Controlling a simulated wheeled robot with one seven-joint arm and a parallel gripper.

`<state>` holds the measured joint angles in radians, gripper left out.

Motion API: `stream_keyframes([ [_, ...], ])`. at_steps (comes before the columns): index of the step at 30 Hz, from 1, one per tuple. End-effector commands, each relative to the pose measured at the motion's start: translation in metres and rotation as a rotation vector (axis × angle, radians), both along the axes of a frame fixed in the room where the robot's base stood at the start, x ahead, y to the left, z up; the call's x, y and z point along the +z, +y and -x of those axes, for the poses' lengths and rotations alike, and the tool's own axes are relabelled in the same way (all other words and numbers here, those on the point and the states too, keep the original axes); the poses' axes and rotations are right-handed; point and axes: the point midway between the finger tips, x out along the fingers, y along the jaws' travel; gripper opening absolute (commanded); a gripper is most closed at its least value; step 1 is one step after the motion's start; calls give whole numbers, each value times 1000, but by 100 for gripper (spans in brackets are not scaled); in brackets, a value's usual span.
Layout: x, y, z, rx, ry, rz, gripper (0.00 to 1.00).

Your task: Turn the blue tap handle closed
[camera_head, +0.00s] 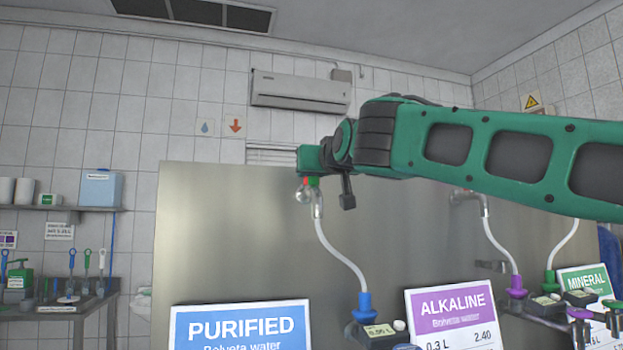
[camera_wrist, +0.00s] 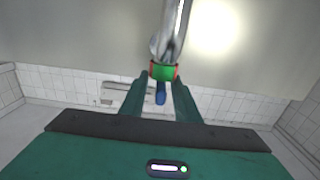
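The blue tap handle (camera_wrist: 160,96) shows in the wrist view, just below a red and green collar (camera_wrist: 163,71) on the metal tap (camera_wrist: 174,30). My gripper (camera_wrist: 161,92) is open, its two green fingers on either side of the handle. Bare gaps show between the handle and each finger, so I see no contact. In the head view my gripper (camera_head: 308,160) is at the top of the tap (camera_head: 304,194), beside the collar (camera_head: 311,181). The blue handle is hidden there behind my gripper.
Another tap (camera_head: 470,198) with a hose is at right. A steel panel (camera_head: 215,240) stands behind. A shelf (camera_head: 60,208) is far left.

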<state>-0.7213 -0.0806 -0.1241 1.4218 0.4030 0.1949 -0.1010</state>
Motion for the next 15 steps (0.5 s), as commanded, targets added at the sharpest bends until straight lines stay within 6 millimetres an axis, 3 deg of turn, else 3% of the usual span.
stream_keyframes([
  [12, 0, 2, -9, 0, 0, 0, 29],
  [13, 0, 2, -9, 0, 0, 0, 26],
  [15, 0, 1, -8, 0, 0, 0, 10],
])
